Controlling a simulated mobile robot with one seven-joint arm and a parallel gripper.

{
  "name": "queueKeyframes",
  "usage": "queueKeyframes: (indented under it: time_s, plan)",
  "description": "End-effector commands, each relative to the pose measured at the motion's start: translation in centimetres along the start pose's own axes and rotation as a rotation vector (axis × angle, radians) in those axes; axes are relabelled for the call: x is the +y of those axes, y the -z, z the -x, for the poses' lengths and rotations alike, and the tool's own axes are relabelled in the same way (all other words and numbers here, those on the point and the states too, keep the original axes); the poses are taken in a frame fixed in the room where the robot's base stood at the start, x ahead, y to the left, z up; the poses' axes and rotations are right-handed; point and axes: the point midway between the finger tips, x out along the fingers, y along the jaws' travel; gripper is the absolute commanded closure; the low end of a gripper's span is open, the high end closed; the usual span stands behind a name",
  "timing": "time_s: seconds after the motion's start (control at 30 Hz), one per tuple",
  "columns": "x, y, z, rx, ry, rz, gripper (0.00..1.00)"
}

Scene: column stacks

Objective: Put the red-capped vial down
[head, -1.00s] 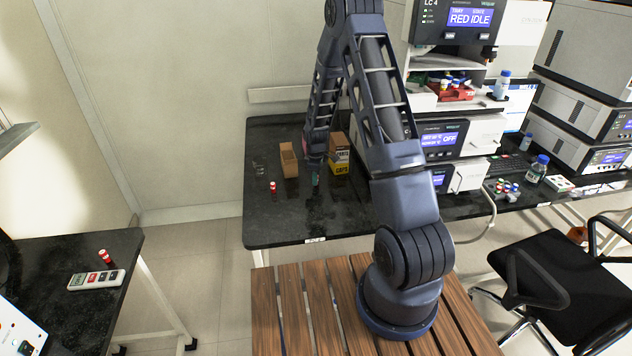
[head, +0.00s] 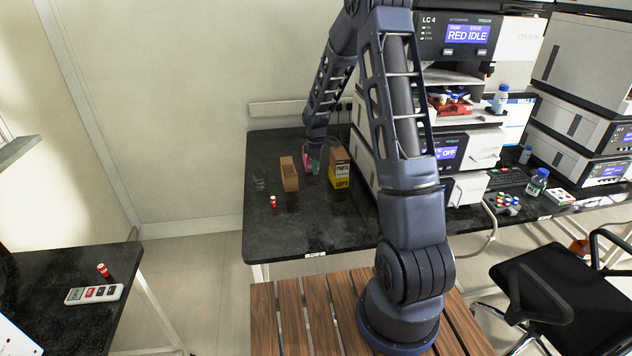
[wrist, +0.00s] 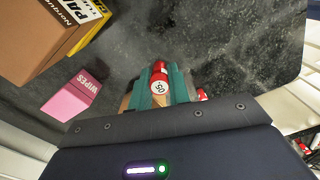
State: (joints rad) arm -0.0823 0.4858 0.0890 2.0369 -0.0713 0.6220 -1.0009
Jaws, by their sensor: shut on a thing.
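My gripper (wrist: 160,90) has teal fingers, shut on a red-capped vial (wrist: 159,68) whose round white face reads what looks like 50. In the head view my gripper (head: 314,168) is over the dark bench (head: 315,225), between a small brown carton and a taller box; the held vial cannot be made out there. I cannot tell whether the vial touches the bench. Another red and white vial (head: 273,201) stands on the bench to the front left; a red and white piece (wrist: 203,95) shows beside my fingers in the wrist view.
The brown carton (head: 289,174), a pink wipes box (wrist: 72,98) and a yellow-and-brown box (head: 340,170) stand close by. Instruments (head: 455,150) rise at the right. The front of the bench is clear. A left table holds a red vial (head: 104,270) and a remote (head: 94,294).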

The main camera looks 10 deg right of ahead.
Motion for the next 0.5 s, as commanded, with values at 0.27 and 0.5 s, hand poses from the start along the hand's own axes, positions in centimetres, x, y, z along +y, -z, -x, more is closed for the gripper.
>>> queueKeyframes:
  time_s: [0.27, 0.5]
  plan:
    - [0.1, 0.0, 5.6, 0.002, -0.003, 0.000, 1.00]
    - [0.0, 0.0, 7.5, 0.000, -0.001, 0.001, 1.00]
